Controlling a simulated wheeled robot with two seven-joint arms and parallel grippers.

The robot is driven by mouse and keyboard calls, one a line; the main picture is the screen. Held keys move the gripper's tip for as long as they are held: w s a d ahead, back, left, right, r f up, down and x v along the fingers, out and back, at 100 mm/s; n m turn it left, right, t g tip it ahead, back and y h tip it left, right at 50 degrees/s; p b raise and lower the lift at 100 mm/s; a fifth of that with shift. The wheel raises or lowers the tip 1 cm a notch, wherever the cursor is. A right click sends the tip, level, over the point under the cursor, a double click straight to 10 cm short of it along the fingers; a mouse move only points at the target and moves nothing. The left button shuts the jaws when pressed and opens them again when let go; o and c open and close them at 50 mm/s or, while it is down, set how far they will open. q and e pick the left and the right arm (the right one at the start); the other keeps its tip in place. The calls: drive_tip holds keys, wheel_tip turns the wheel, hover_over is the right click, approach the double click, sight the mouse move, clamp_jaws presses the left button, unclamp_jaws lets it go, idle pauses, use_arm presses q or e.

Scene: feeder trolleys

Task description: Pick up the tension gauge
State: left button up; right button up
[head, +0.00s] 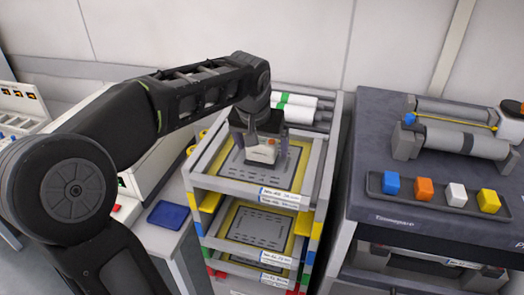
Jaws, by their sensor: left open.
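I cannot pick out the tension gauge for certain. A thin yellow bar (455,122) with a blue end lies along the rollers on the dark bench at the right, but I cannot tell if it is the gauge. My left gripper (259,166) is open and points down over the top tray (225,183) of the feeder rack. Its own body and wrist hide part of that tray, and I see nothing held between its fingers. My right gripper is out of view.
The dark bench (420,223) bears a row of blue, orange, white and yellow blocks in a holder (420,201). White rolls (297,101) lie behind the top tray. A blue tray (168,214) lies on the left bench. The rack's side stands close to the dark bench.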

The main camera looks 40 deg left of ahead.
sight(262, 141)
use_arm(q)
clamp_jaws()
idle(0.9)
drive_tip(key=shift+r, duration=0.1)
wheel_tip(262, 141, up, 10)
idle(0.5)
idle(0.5)
